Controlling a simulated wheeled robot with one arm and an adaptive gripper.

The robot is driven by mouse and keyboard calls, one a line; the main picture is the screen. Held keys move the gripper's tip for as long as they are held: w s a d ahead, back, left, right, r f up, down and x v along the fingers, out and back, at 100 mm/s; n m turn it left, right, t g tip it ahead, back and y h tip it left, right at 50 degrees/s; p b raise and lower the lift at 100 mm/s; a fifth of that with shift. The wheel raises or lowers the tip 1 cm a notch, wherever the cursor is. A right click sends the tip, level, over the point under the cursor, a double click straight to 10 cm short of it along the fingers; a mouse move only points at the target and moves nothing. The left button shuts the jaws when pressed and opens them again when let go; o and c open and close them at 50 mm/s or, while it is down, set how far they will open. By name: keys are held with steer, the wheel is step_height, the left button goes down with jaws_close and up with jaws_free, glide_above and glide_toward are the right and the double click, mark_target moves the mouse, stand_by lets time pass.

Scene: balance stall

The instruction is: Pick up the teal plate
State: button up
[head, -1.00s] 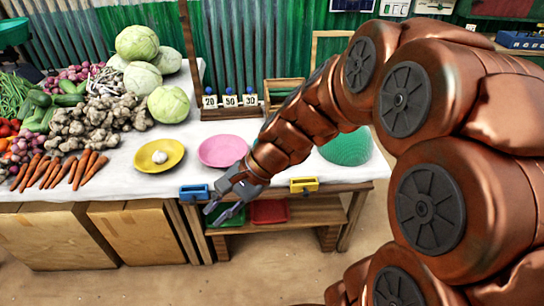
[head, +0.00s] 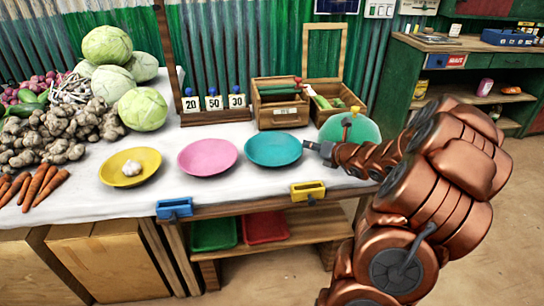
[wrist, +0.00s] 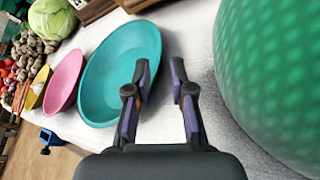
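The teal plate (head: 273,150) lies on the white-covered stall table, right of the pink plate (head: 207,157). It also shows large in the wrist view (wrist: 118,75). My gripper (head: 312,147) is at the right edge of the teal plate. In the wrist view my gripper (wrist: 160,76) is open, with a clear gap between its fingers. The left finger overlaps the plate's right rim in the picture; I cannot tell whether it touches. The right finger is over the white cloth, and nothing shows between the fingers.
A green rounded object (wrist: 275,80) stands close on the right of my gripper. A yellow plate (head: 128,172) with a garlic bulb is at the left. Wooden boxes (head: 281,114) stand behind the teal plate. Blue (head: 174,208) and yellow (head: 308,190) clips sit on the front edge.

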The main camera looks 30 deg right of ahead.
mark_target(299, 143)
steer(key=x, duration=0.3)
steer(key=shift+w+a, duration=0.15)
steer(key=shift+a, duration=0.1)
steer(key=shift+b+x, duration=0.3)
steer(key=shift+x, duration=1.95)
jaws_close()
